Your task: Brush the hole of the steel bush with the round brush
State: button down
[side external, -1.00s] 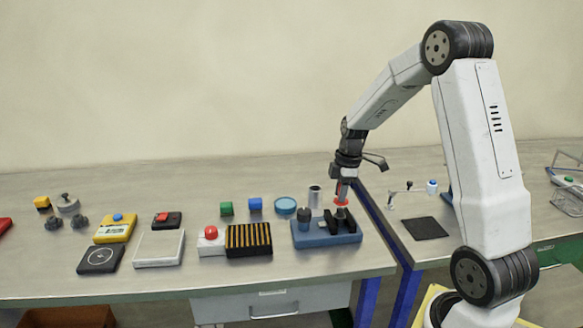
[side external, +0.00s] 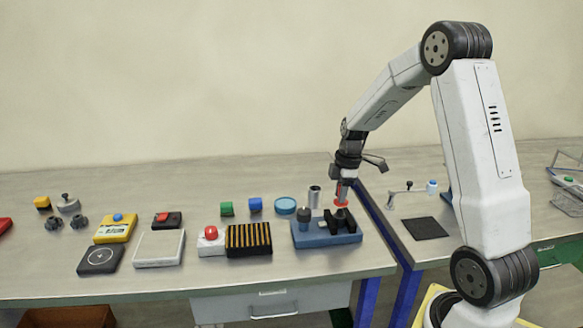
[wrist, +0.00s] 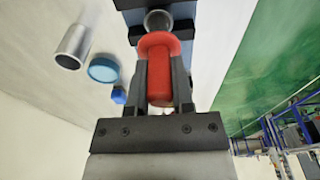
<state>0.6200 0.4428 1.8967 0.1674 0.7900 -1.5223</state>
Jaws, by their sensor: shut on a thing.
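My gripper (wrist: 159,85) is shut on the red handle of the round brush (wrist: 159,70), which points down with its wide red collar below the fingers. In the side view the brush (side external: 341,203) stands over the right part of a blue fixture (side external: 312,240) with black blocks. A grey round piece (wrist: 158,20) shows at the collar between black blocks in the wrist view; it looks like the steel bush. The bristles are hidden, so I cannot tell how deep they sit in its hole.
A hollow silver cylinder (side external: 314,197) stands behind the fixture, near a blue round dish (side external: 285,205). A black-and-yellow striped block (side external: 249,239) and a red button box (side external: 211,240) lie to the left. A dark knob (side external: 304,214) stands on the fixture's left.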

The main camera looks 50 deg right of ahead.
jog(key=shift+f, duration=0.25)
jog(key=shift+r, duration=0.15)
jog(key=shift+r, duration=0.85)
jog(key=shift+f, duration=0.1)
jog(key=shift+f, duration=0.9)
jog(key=shift+r, duration=0.15)
jog(key=shift+r, duration=3.4)
